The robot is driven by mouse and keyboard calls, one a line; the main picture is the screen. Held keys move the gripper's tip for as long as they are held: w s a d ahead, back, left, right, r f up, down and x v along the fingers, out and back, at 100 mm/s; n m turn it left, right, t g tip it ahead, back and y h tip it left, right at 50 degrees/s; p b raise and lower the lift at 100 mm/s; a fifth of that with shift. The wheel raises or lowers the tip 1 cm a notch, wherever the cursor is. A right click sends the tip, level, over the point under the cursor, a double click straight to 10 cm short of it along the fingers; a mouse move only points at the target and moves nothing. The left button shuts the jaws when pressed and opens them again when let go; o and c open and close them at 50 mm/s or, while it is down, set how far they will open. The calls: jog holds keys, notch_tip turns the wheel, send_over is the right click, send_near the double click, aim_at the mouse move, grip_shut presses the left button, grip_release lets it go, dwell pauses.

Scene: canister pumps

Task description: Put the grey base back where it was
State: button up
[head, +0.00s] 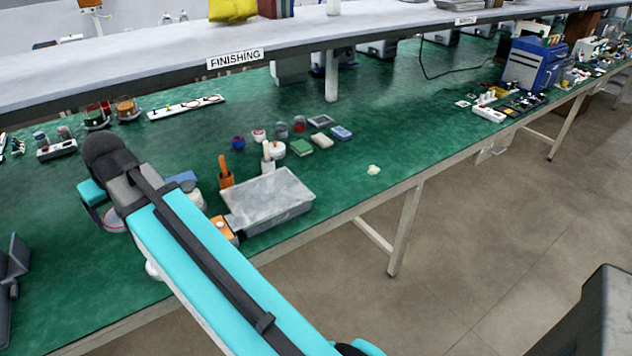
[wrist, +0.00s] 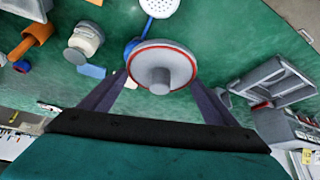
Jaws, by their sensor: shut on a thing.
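The grey base (wrist: 162,66) is a round grey disc with a red ring around its rim and a short round stub in the middle. In the wrist view it sits between the two dark fingers of my gripper (wrist: 160,82), which is shut on it. In the head view the gripper end is over the left part of the green bench, and the red-edged rim of the base (head: 114,222) shows partly behind my arm. I cannot tell whether the base touches the bench.
A translucent lidded box (head: 268,195) stands right of my arm, beside an orange part (head: 226,180). In the wrist view a white perforated disc (wrist: 159,6) and a grey-white round part (wrist: 86,38) lie close by. A grey frame (wrist: 276,82) is to the right. A shelf (head: 330,35) runs behind.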

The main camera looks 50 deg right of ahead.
jog(key=s+d+f+m+h+p, duration=0.1)
jog(key=d+f, duration=0.1)
jog(key=d, duration=1.6)
jog(key=s+d+f+m+p, duration=0.1)
jog(key=d+f+m, duration=0.1)
jog(key=d, duration=1.6)
jog(key=s+d+f+m, duration=0.1)
jog(key=s+d+f, duration=0.1)
jog(key=s+d, duration=0.4)
jog(key=s+d+f+h+p, duration=0.1)
jog(key=s+d+f, duration=0.1)
jog(key=s+d, duration=0.5)
jog(key=s+d+f+m, duration=0.1)
jog(key=s+d, duration=0.6)
jog(key=d, duration=0.9)
jog(key=shift+d+f+m+g+h+p, duration=0.3)
jog(key=shift+d+f+g+h+p, duration=0.1)
jog(key=shift+f, duration=0.1)
jog(key=shift+f+p, duration=0.85)
jog(key=shift+f, duration=2.25)
jog(key=shift+f, duration=0.15)
jog(key=shift+f+p, duration=0.6)
jog(key=shift+f, duration=1.15)
